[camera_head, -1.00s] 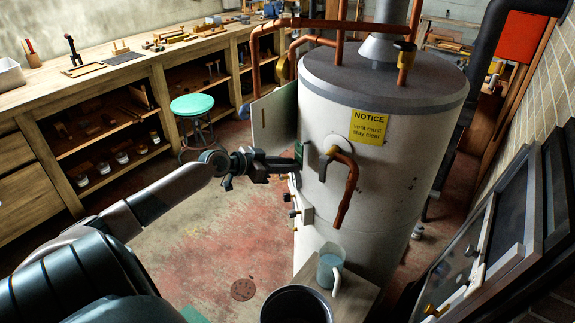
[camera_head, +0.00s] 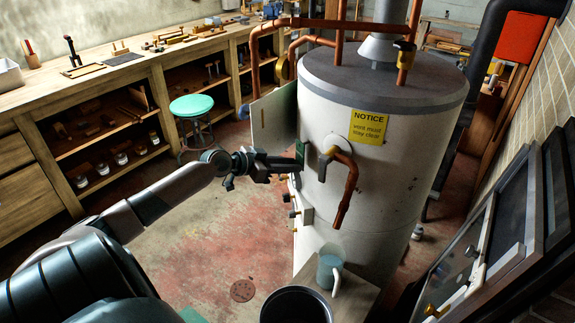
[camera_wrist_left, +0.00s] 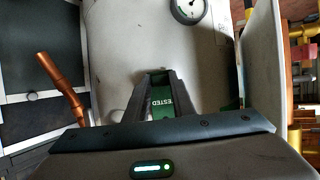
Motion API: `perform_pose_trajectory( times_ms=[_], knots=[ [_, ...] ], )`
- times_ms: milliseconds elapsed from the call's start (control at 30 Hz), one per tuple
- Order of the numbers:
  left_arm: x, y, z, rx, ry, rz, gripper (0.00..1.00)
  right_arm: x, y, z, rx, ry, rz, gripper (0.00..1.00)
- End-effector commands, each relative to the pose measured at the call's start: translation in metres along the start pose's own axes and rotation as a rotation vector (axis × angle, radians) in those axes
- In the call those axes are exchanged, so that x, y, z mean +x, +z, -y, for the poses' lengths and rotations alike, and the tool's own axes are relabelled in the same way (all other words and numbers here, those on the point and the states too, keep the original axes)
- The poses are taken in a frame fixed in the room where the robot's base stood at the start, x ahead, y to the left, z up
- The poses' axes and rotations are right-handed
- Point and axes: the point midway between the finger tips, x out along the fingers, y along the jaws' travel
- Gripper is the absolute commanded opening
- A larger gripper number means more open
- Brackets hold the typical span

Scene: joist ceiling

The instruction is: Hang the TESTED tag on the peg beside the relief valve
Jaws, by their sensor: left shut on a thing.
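The green TESTED tag (camera_wrist_left: 162,95) is between the fingers of my left gripper (camera_wrist_left: 160,80), which is shut on it. In the head view the left gripper (camera_head: 298,162) is at the left side of the white water heater (camera_head: 385,185), with the tag's green edge (camera_head: 300,153) at its fingertips. The relief valve (camera_head: 328,157) with its copper discharge pipe (camera_head: 346,190) is just right of the tag. The pipe also shows at left in the wrist view (camera_wrist_left: 65,88). I cannot make out the peg. My right gripper is not in view.
An open pale panel (camera_head: 273,122) stands left of the heater, close to the left arm. A round gauge (camera_wrist_left: 188,8) shows in the wrist view. A jug (camera_head: 329,270) and a black bucket (camera_head: 297,305) stand below.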

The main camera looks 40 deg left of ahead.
Motion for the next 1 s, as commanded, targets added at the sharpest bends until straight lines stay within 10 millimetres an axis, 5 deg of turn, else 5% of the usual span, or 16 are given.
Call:
perform_pose_trajectory(
  times_ms=[1000],
  knots=[
    [0.0103,-0.0044,0.0,0.001,0.0,0.0,0.0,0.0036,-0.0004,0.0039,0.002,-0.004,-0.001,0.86]
  ],
)
